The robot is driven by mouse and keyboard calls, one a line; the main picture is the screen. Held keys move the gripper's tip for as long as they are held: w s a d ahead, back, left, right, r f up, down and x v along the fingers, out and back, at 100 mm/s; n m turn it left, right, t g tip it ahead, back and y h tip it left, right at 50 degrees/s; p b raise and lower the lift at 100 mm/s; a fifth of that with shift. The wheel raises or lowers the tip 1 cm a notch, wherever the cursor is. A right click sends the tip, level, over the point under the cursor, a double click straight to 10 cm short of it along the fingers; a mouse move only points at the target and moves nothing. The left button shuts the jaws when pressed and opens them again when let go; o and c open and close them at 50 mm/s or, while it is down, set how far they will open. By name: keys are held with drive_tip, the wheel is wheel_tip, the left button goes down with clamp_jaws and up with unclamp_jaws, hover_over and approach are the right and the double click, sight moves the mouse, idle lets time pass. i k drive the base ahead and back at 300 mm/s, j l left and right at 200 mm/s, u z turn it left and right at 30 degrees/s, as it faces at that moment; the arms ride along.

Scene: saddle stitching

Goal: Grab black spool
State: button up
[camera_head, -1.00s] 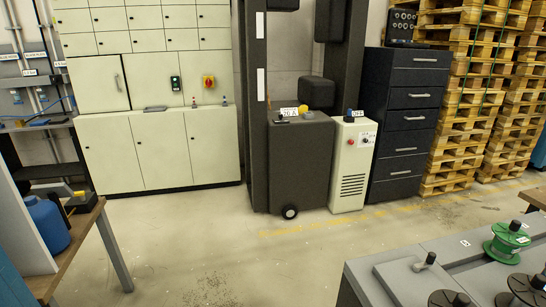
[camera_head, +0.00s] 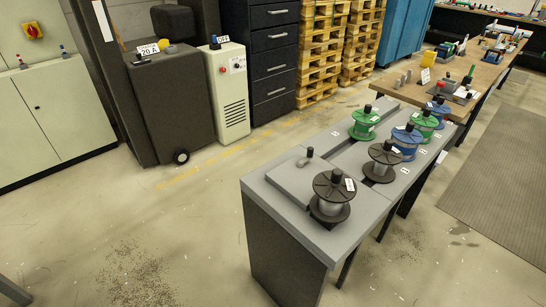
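Two black spools stand upright on a grey table (camera_head: 292,219). The nearer black spool (camera_head: 334,190) is close to the table's front end and has a white label on its top. The other black spool (camera_head: 384,152) stands just behind it to the right. My gripper is not in view.
Green spools (camera_head: 364,121) and blue spools (camera_head: 406,138) stand further back on the same table. A grey lid with a black knob (camera_head: 309,152) lies left of the black spools. A wooden bench (camera_head: 470,75) with tools stands behind. The floor in front and left is clear.

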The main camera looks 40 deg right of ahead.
sight(333, 189)
drive_tip(key=i+j, duration=0.15)
drive_tip(key=j, duration=0.2)
drive_tip(key=i+j+z, duration=0.1)
drive_tip(key=j, duration=0.25)
drive_tip(key=z, duration=1.55)
drive_tip(key=i+j, duration=0.05)
